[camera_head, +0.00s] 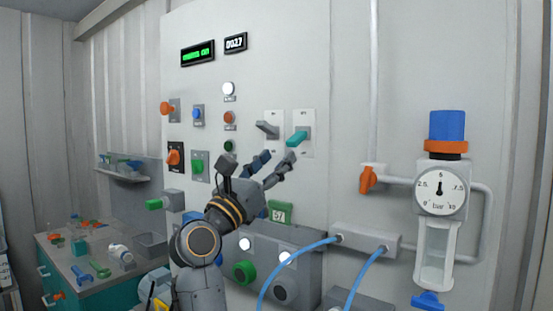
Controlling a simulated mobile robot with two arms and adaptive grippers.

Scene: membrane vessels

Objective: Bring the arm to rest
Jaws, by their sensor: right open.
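My right gripper (277,171) is in the middle of the camera_head view, its arm rising from the bottom. Its fingers are spread apart and nothing shows between them. They are in front of the light grey panel (340,60), just below two levers. The left lever (268,129) has a grey handle and the right lever (298,139) a teal one. The fingertips appear close under the teal lever; I cannot tell whether they touch it. My left gripper does not show.
Buttons and knobs, such as an orange one (175,156), are left of my arm. A grey box with blue hoses (308,246) is below right. A pressure gauge (440,191) and orange valve (367,179) are at right. A cluttered teal bench (101,292) stands at left.

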